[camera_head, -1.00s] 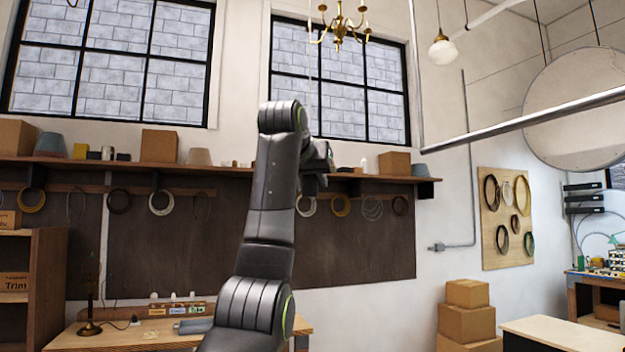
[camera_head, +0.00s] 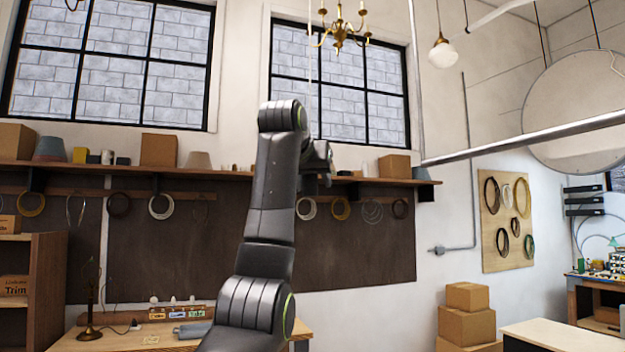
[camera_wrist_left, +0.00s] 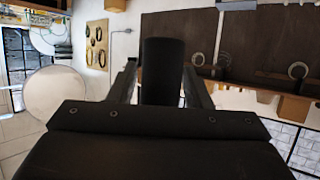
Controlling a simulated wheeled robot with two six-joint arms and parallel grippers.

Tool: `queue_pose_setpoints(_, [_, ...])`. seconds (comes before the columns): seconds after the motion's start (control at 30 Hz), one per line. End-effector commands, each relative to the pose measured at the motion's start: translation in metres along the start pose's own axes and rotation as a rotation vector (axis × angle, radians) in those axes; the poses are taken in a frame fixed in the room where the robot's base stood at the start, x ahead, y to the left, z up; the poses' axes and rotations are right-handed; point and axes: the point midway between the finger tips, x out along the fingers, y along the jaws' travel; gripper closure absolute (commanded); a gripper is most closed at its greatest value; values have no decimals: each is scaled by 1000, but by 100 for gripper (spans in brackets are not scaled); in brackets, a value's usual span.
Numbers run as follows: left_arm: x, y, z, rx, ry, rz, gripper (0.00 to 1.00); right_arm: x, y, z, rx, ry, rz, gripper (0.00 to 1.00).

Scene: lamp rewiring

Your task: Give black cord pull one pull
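My left arm rises in the middle of the head view, and its gripper (camera_head: 322,160) points away from me, partly hidden behind the wrist. A thin pale cord (camera_head: 319,75) hangs down in front of the right window towards this gripper. In the left wrist view, a dark cylinder, apparently the black cord pull (camera_wrist_left: 163,70), stands between the two fingers of the left gripper (camera_wrist_left: 160,75). The fingers flank it closely, but whether both touch it cannot be told. My right gripper is not in view.
A metal bar (camera_head: 520,139) and a large round disc (camera_head: 578,110) hang at the right. A brass chandelier (camera_head: 340,25) and a pendant lamp (camera_head: 442,52) hang above. A loaded shelf (camera_head: 230,173) runs along the back wall. Stacked boxes (camera_head: 467,325) stand at lower right.

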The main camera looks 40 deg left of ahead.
Motion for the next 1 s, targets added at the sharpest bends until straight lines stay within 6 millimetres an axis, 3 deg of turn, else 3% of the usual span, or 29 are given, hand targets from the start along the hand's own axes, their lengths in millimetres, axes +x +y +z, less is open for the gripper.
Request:
queue_pose_setpoints(0.47, [-9,0,1,0,3,1,45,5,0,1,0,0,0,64])
queue_pose_setpoints(1.0, [-124,1,4,-1,2,3,45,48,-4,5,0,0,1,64])
